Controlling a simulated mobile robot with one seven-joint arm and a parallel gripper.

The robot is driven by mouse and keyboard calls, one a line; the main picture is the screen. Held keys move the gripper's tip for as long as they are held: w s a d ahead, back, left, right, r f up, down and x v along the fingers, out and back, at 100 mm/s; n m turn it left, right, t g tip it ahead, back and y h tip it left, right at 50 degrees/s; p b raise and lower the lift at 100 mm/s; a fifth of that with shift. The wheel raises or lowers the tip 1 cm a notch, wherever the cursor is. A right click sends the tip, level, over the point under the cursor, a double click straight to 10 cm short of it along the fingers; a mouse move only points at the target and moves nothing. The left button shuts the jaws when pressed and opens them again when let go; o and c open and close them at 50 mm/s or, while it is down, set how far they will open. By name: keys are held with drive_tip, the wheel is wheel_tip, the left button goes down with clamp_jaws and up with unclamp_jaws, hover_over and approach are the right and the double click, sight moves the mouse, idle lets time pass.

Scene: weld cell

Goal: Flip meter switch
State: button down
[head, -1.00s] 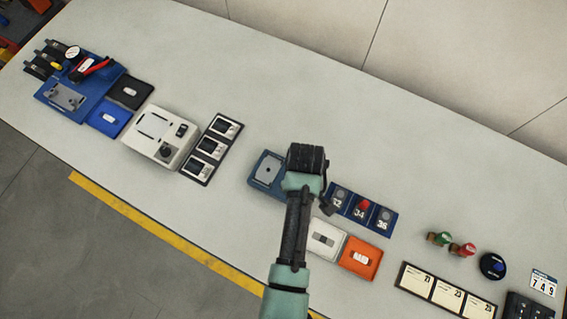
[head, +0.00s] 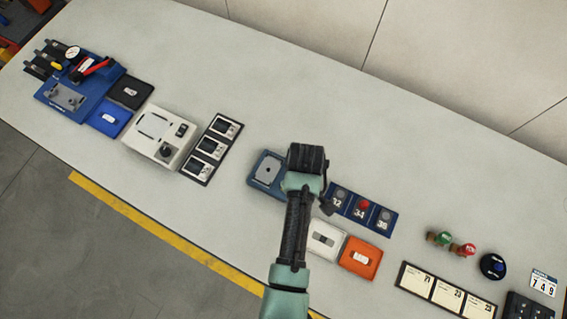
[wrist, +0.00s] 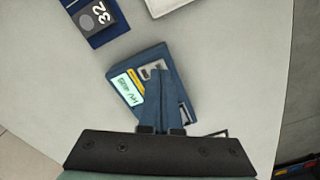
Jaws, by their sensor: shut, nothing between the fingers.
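The meter (wrist: 122,107) is a dark blue box with a pale green display and a yellow strip. It lies on the table, tilted in the wrist view. My gripper (wrist: 158,73) is shut and empty, its blue fingers together over the meter's face. The fingers hide the middle of the face, so the switch's position cannot be told. Whether the fingertips touch the meter cannot be told.
A blue base with a grey plate (head: 267,170) lies left of my wrist. A numbered blue rack (head: 372,225), a white tray (head: 325,240) and an orange tray (head: 360,256) are to the right. A white device (head: 160,138) stands further left. The table's back is clear.

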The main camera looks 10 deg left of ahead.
drive_tip(key=shift+f+b, duration=0.65)
drive_tip(key=shift+f, duration=0.35)
idle(0.5)
drive_tip(key=shift+r, duration=0.1)
wheel_tip(320, 180, up, 7)
drive_tip(key=p, duration=0.7)
idle(0.6)
